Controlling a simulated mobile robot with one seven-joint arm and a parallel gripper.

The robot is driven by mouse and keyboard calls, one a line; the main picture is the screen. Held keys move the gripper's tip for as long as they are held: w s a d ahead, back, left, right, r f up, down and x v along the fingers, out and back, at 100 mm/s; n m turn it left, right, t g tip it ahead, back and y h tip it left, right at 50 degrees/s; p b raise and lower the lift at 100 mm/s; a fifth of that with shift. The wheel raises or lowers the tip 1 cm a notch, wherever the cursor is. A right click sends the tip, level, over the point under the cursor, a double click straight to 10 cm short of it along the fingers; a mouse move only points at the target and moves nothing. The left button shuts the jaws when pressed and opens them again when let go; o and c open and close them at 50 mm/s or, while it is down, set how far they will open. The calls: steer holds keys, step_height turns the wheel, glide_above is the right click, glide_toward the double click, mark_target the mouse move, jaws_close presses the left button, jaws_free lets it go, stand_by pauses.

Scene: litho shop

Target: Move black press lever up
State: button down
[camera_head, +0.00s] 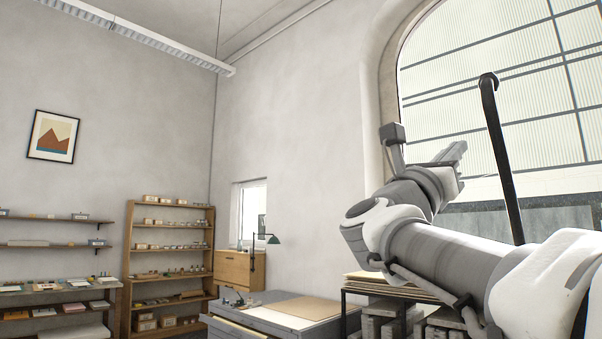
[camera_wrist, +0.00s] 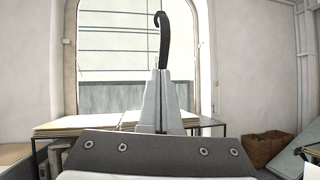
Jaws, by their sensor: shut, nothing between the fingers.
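The black press lever (camera_head: 503,150) stands steeply upright in the head view, leaning a little left at its top, with a rounded, bent tip. Its lower end is hidden behind my arm. In the wrist view the lever's hooked top (camera_wrist: 164,42) rises straight beyond my fingers, which hide the rest of it. My gripper (camera_head: 460,152) is shut and empty, to the left of the lever in the head view with a visible gap between them. In the wrist view the gripper's fingers (camera_wrist: 162,76) are together; contact with the lever cannot be told there.
A large arched window (camera_head: 500,90) is behind the lever. A table with stacked boards (camera_wrist: 75,122) stands below it. A grey cabinet (camera_head: 285,318) and wooden shelves (camera_head: 133,235) are to the left.

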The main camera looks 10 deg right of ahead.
steer(key=p, duration=0.6)
glide_toward(488, 115)
steer(key=shift+m, duration=0.3)
steer(key=x, duration=0.5)
steer(key=shift+w+d+r, duration=0.1)
steer(key=shift+r, duration=0.15)
steer(key=shift+w+d+r, duration=0.25)
steer(key=shift+d, duration=0.35)
